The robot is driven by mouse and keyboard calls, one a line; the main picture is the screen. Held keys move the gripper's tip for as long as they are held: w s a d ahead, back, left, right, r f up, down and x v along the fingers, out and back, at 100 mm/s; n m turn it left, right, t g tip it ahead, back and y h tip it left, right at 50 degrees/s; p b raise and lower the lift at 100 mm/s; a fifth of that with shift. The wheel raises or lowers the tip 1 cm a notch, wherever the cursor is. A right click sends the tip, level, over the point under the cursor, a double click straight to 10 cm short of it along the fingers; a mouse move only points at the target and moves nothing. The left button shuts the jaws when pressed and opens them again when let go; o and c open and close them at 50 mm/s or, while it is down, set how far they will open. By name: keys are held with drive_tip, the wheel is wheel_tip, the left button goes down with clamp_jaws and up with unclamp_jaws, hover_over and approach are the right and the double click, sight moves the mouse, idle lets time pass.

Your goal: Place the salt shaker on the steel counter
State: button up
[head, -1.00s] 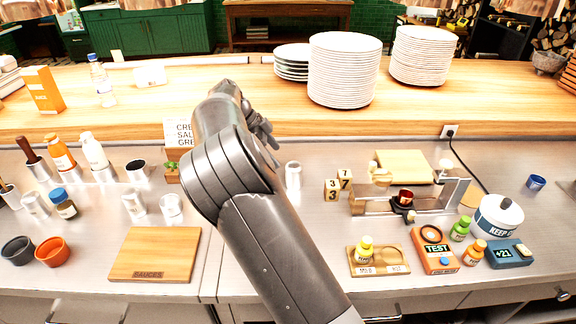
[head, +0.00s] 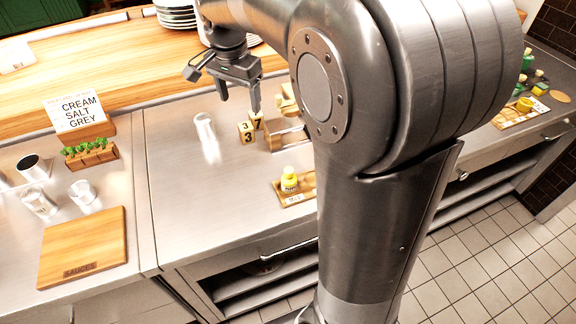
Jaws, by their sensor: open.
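A small pale, silvery cylinder (head: 205,126) stands upright on the steel counter (head: 175,200), left of the number blocks. It may be the salt shaker; I cannot read a label on it. My gripper (head: 239,100) is open and empty, with its fingers pointing down. In the picture it hangs just up and right of the cylinder, apart from it. A sign (head: 80,108) reading "CREAM SALT GREY" stands at the left behind a small herb planter (head: 90,153). My arm covers much of the counter's right part.
Number blocks (head: 247,133) stand close below my gripper. A yellow-capped bottle (head: 289,180) sits on a small wooden board. A "SAUCES" board (head: 85,247) and glasses (head: 83,194) are at left. Plates (head: 177,14) stand on the wooden ledge. The counter's front middle is clear.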

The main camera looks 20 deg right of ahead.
drive_tip(key=s+d+n+t, duration=0.2)
drive_tip(key=s+n, duration=0.8)
drive_tip(key=s, duration=1.3)
drive_tip(key=f+t, duration=0.1)
drive_tip(key=t, duration=0.1)
drive_tip(key=shift+d+t+y, duration=0.2)
drive_tip(key=shift+t+y, duration=0.1)
